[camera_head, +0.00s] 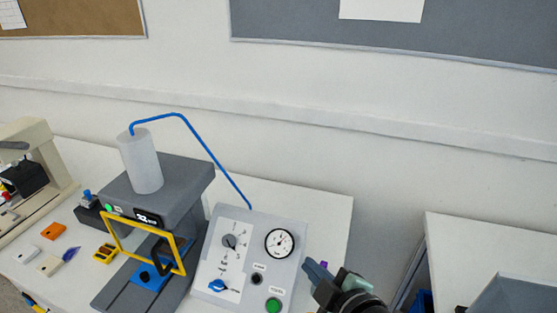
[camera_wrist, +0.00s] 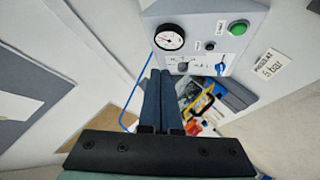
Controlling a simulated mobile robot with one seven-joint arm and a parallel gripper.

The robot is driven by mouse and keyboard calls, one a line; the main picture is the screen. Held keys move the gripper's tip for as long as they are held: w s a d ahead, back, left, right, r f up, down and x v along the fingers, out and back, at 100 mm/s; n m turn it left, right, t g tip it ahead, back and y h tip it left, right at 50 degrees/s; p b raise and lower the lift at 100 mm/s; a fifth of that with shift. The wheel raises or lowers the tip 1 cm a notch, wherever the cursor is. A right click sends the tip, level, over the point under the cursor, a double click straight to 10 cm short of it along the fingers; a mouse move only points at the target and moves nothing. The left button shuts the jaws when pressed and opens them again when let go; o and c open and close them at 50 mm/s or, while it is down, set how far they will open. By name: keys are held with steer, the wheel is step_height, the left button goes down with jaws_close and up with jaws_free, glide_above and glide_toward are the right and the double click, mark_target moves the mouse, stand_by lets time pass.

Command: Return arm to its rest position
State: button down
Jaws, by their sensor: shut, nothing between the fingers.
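My gripper (camera_head: 318,270) is at the lower right of the head view, just right of the grey control panel (camera_head: 205,291). Its two dark fingers are together with nothing between them. In the wrist view my gripper (camera_wrist: 158,75) points toward the control panel (camera_wrist: 222,22) and appears apart from it. The panel bears a dial gauge (camera_head: 280,242), a grey rotary knob (camera_head: 230,241), a blue switch (camera_head: 217,286) and a green button (camera_head: 273,305). In the wrist view the gauge (camera_wrist: 169,37) lies just above the fingertips.
Left of the panel stands a grey machine with a white cylinder (camera_head: 141,163), a yellow frame (camera_head: 112,235) and a blue tube (camera_head: 210,150). Small parts lie on the white table (camera_head: 325,213) further left. Another white table (camera_head: 460,245) stands at the right. The wall behind is clear below the boards.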

step_height(320, 180, up, 27)
steer(key=w+a+m+t+h, duration=0.3)
steer(key=m+t, duration=0.4)
steer(key=t, duration=0.1)
steer(key=s+a+r+m+t, duration=0.1)
steer(key=s+r+m+t, duration=0.1)
steer(key=s+r, duration=0.2)
steer(key=s+a+r+m+t+h, duration=0.1)
steer(key=s+r+m+t, duration=0.1)
steer(key=r, duration=0.8)
steer(key=s+a+r+m+t, duration=0.1)
steer(key=s+r+m+t, duration=0.2)
steer(key=s+r, duration=0.4)
steer(key=shift+a+r+t+h+p, duration=0.15)
steer(key=shift+a+t+h+p, duration=0.15)
steer(key=shift+p, duration=0.1)
